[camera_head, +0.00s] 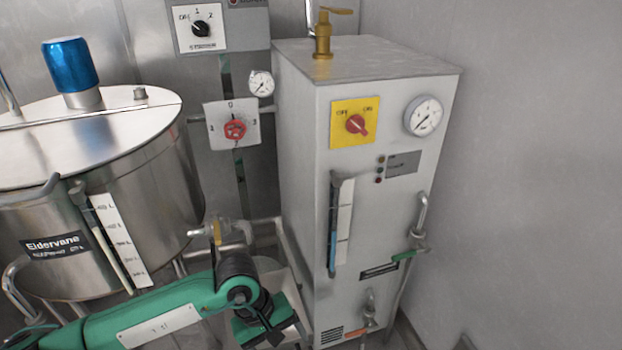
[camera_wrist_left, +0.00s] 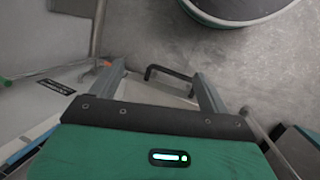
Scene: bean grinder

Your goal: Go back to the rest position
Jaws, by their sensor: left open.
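My left arm (camera_head: 160,318) reaches in from the left, low in the head view, in front of the steel tank. My left gripper (camera_head: 268,325) is at its end, near the lower left side of the grey cabinet. Its fingertips are hard to make out there. In the left wrist view the two fingers of the left gripper (camera_wrist_left: 160,82) are spread apart with nothing held between them. A dark bar handle (camera_wrist_left: 170,71) shows between and beyond the fingers. I cannot tell whether they touch it. My right gripper is not in view.
The steel tank (camera_head: 165,170) with a blue-capped lid stands left. The grey cabinet (camera_head: 300,180) carries a yellow switch plate (camera_head: 343,137), a gauge (camera_head: 423,116) and a brass tap (camera_head: 323,40). A pale box (camera_head: 285,283) sits beside the gripper. Bare wall (camera_head: 540,150) fills the right.

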